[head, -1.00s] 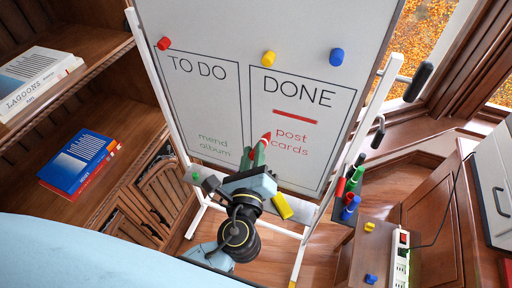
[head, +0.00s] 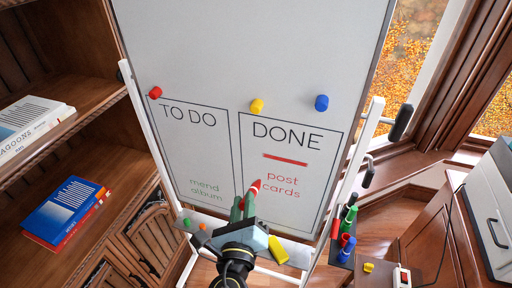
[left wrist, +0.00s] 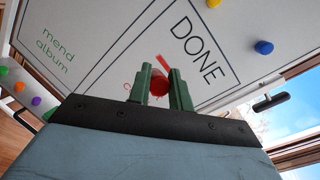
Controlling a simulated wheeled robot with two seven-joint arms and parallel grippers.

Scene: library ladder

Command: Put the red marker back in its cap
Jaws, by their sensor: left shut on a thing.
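My left gripper (head: 245,210) has green fingers and is shut on the red marker (head: 255,186), in front of the lower part of the whiteboard (head: 230,60). The marker's red end points up and shows a pale band below it; its lower part is hidden between the fingers. In the left wrist view the marker's red round end (left wrist: 159,85) sits between the fingertips. I cannot tell whether it touches the board. A dark holder (head: 342,256) at the board's right edge has black, green, red and blue pieces. A red piece (head: 337,228) there may be the cap.
A yellow block (head: 277,250) lies on the board's ledge, right of my gripper. Small green (head: 187,223) and orange (head: 202,227) pieces are at its left. Red, yellow and blue magnets are on the board. Shelves stand left, a cabinet right.

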